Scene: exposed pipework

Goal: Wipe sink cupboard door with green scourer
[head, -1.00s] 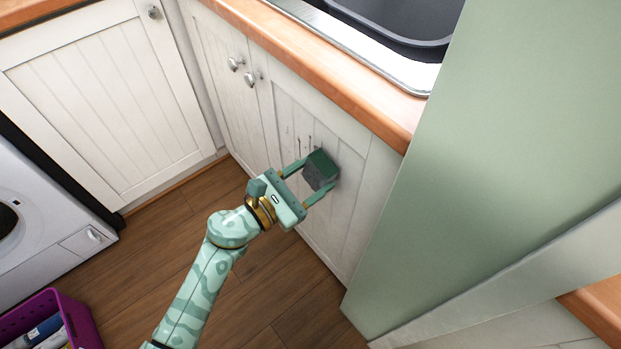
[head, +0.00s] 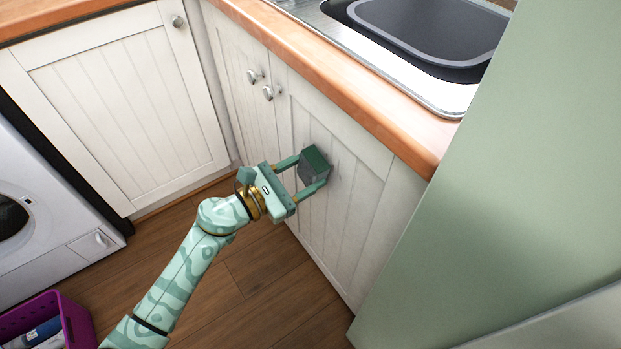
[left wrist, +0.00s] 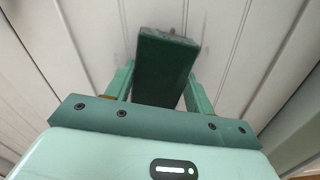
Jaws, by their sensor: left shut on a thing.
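The green scourer (head: 316,160), a block with a dark green face and a grey side, is held between the fingers of my left gripper (head: 308,172). My left gripper is shut on it. The scourer is against or very close to the sink cupboard door (head: 342,205), a white panelled door under the sink. In the left wrist view the scourer (left wrist: 165,65) stands between the two fingers (left wrist: 160,88), its far end at the pale boards of the door. Faint grey smudges show on the door near the scourer. My right gripper is not in view.
The sink (head: 430,35) is set in the wooden worktop (head: 340,80) above. A tall green panel (head: 510,200) stands at the right. A washing machine (head: 45,215) and a purple basket (head: 75,318) are at the left. Wooden floor (head: 265,285) lies open below the door.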

